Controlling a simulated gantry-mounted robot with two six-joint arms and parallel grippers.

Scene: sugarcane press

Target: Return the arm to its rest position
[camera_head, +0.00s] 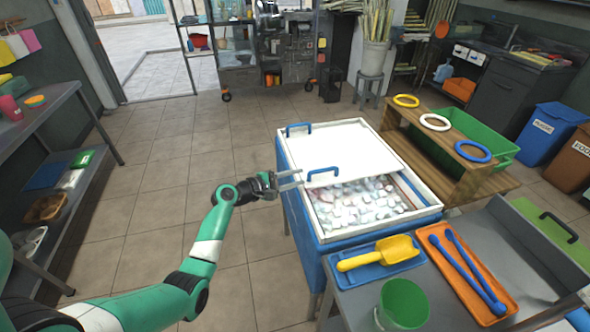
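My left arm, green and white, reaches in from the lower left. Its gripper (300,180) is at the left edge of the white and blue ice chest (312,240). The two fingers are apart, with nothing visible between them. The near blue handle (322,172) of the chest's white lid (345,148) is just right of the fingertips; a small gap seems to separate them. The lid covers the far part of the chest, and the near part shows ice cubes (362,202). My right gripper is not in view.
A blue tray with a yellow scoop (378,254), an orange tray with blue utensils (466,268) and a green cup (402,305) are on the near counter. A wooden stand (440,150) is right of the chest. Open tiled floor (160,170) lies left of it.

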